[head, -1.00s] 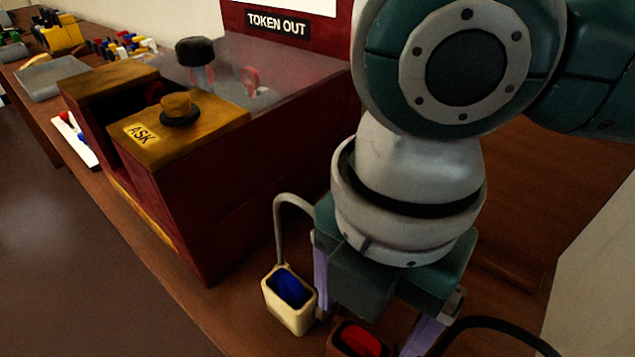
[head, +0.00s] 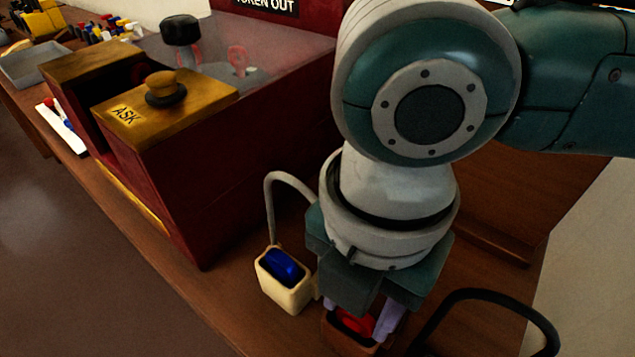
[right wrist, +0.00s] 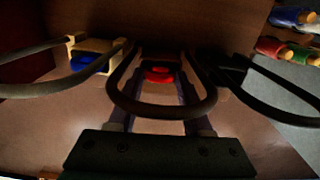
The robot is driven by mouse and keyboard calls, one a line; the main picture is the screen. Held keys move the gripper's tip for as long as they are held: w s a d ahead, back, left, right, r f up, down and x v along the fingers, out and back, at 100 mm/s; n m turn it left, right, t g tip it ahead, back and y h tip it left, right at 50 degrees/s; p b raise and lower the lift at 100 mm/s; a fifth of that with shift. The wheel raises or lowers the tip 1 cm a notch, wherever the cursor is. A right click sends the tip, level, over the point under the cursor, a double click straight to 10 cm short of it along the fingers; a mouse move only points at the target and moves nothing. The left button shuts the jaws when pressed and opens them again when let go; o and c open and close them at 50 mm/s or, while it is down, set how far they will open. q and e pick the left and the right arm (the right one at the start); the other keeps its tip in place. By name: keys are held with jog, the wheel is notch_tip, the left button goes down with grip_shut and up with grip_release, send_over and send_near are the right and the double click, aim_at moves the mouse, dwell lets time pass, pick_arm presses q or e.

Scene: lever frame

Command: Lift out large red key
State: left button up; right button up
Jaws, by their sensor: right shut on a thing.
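The large red key (head: 356,322) shows as a red top in a small brown holder (head: 345,344) at the bottom of the head view. It also shows in the right wrist view (right wrist: 159,75), between my fingers. My right gripper (head: 360,318) points down over the brown holder and is shut on the red key, a finger on each side. The key still sits low in the holder; its lower part is hidden. My left gripper is not in view.
A cream holder (head: 291,295) with a blue piece (head: 284,267) and a curved grey hoop stands just left of my gripper. A dark hoop (head: 495,295) is to the right. The dark red box (head: 240,150) with the ASK button (head: 164,88) stands further left.

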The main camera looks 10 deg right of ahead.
grip_shut()
jog(key=shift+r, duration=0.1)
